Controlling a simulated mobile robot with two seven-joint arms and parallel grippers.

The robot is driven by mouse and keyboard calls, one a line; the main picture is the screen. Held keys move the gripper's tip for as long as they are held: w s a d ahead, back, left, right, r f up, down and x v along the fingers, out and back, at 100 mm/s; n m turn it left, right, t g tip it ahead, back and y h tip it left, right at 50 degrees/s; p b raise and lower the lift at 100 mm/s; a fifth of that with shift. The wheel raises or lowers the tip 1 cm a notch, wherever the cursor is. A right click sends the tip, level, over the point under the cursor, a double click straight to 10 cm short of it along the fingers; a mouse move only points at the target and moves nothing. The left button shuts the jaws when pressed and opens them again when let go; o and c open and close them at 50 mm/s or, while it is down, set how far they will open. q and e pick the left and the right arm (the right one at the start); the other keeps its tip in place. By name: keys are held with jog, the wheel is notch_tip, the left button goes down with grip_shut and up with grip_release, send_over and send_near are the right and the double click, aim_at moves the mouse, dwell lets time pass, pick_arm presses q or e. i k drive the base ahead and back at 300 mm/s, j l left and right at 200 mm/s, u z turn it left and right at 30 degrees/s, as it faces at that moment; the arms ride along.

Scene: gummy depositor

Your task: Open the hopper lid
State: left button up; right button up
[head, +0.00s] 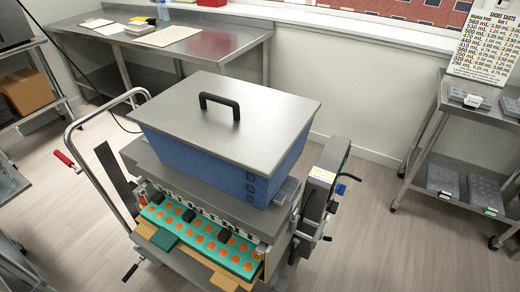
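The hopper lid (270,117) is a flat grey metal plate lying shut on top of the blue hopper (205,158). A black bar handle (220,103) stands up from the lid, left of its middle. The hopper sits on the grey depositor machine (190,190) in the middle of the head view. The hopper's inside is hidden by the lid. Neither of my grippers shows in the head view.
A teal mold tray (180,228) with orange gummies sits at the machine's front. A curved metal push handle (75,125) stands at its left. A steel table (200,45) is behind, and a shelf cart (450,105) stands right. Floor (390,245) between machine and cart is clear.

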aim_at(251, 128)
jog(key=j, duration=0.9)
jog(key=k+j, duration=0.1)
jog(key=j, duration=0.75)
